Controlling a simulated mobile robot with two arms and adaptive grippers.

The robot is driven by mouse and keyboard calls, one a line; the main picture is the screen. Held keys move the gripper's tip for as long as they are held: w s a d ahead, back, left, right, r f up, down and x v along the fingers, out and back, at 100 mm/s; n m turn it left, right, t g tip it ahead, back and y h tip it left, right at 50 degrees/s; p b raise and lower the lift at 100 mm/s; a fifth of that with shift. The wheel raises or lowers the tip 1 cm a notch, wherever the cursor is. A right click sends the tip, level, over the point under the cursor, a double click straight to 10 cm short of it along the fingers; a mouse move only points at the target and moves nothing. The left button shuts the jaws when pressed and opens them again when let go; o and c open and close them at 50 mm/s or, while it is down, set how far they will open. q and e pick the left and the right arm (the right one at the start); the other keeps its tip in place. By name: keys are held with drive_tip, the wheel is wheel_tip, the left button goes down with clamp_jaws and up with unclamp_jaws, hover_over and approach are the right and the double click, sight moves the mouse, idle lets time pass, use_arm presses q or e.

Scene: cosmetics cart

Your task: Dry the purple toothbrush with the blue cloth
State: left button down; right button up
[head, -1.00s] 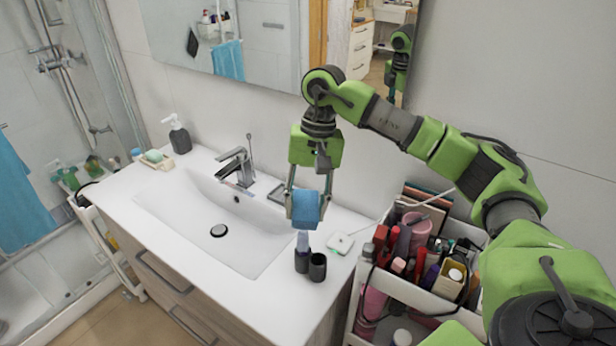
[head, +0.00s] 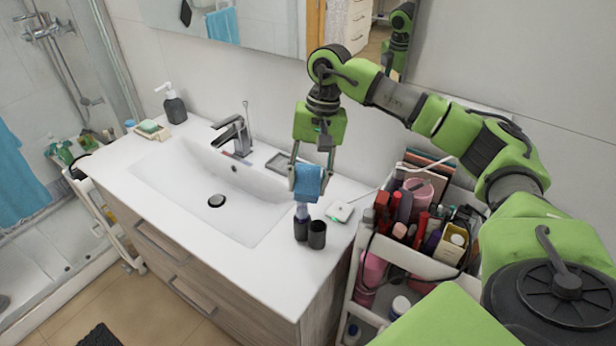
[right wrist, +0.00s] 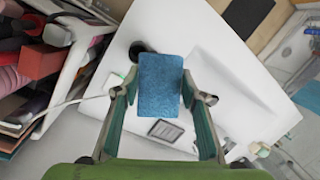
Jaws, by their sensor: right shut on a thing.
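The blue cloth (head: 307,183) is a small folded block held between the fingers of my right gripper (head: 307,178). It hangs above the front right of the sink counter. The right wrist view also shows the cloth (right wrist: 160,84) between both fingers. Directly below it, a pale bluish-purple piece (head: 302,212) sticks up from a black cup (head: 301,230). I cannot tell for sure whether this is the purple toothbrush; its upper part is behind or at the cloth. A thin blue-and-red item (head: 237,158) lies by the faucet. My left gripper is not in view.
A second black cup (head: 317,235) stands beside the first. A small white device (head: 340,211) and a grey dish (head: 288,163) are close by. The crowded cosmetics cart (head: 400,258) stands at the right. The sink basin (head: 200,190) is empty.

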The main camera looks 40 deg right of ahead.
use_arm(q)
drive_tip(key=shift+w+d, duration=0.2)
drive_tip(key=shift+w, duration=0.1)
